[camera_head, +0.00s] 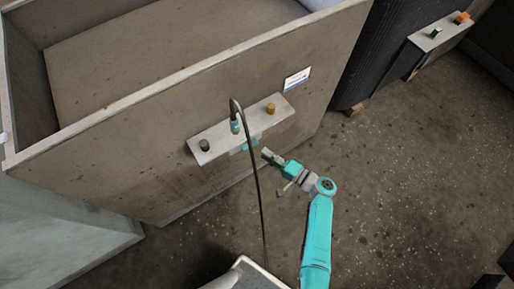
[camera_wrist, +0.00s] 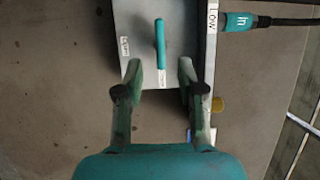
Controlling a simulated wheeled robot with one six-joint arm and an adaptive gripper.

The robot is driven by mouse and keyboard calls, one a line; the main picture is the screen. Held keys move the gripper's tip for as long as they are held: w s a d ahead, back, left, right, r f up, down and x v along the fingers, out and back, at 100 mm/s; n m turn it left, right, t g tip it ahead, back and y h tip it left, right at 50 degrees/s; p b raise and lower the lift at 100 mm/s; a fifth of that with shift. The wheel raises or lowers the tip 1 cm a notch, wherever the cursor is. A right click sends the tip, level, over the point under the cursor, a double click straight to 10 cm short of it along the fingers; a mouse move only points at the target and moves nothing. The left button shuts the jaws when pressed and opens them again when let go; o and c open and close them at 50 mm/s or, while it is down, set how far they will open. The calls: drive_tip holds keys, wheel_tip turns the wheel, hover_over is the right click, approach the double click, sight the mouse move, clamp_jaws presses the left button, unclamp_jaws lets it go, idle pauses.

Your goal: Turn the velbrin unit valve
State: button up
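The valve has a teal lever handle (camera_wrist: 160,45) on a grey box face (camera_wrist: 180,20) in the wrist view. The handle points along the picture's vertical, with a small label (camera_wrist: 162,79) at its lower end and another label (camera_wrist: 124,46) to its left. My gripper (camera_wrist: 160,72) is open, its fingers apart and either side of the line of the handle, with nothing between them. The handle's lower end is near the fingertips; I cannot tell the depth gap. In the head view my gripper (camera_head: 267,154) is beside the shelf plate; the valve there is small and partly behind the hose.
The shelf plate (camera_head: 215,139) juts from a large brown bin. It bears a dark knob (camera_head: 204,145), an orange knob (camera_head: 271,108) and a teal plug (camera_head: 235,127) with a dark hose (camera_head: 258,190) hanging across my view. A "LOW" label (camera_wrist: 213,18) is beside the plug.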

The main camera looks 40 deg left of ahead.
drive_tip(key=shift+d, duration=2.3)
drive_tip(key=s+d+f+m+t+h, duration=0.2)
drive_tip(key=s+d+f+t+h, duration=0.25)
drive_tip(key=s+d+f, duration=0.45)
drive_tip(key=s+d+m+t+h, duration=0.1)
drive_tip(key=s+d+t+h, duration=0.3)
drive_tip(key=s+d+h, duration=0.75)
drive_tip(key=s+d+r+n+t, duration=0.1)
drive_tip(key=s+d+r+t, duration=0.1)
drive_tip(key=r, duration=0.8)
drive_tip(key=s+d+r+n+t+h, duration=0.1)
drive_tip(key=s+d+r, duration=0.4)
drive_tip(key=r, duration=0.5)
drive_tip(key=s+d+r+n+t+h, duration=0.1)
drive_tip(key=s+d+r+t, duration=0.2)
drive_tip(key=r, duration=0.8)
drive_tip(key=shift+s+d, duration=0.15)
drive_tip(key=shift+d, duration=1)
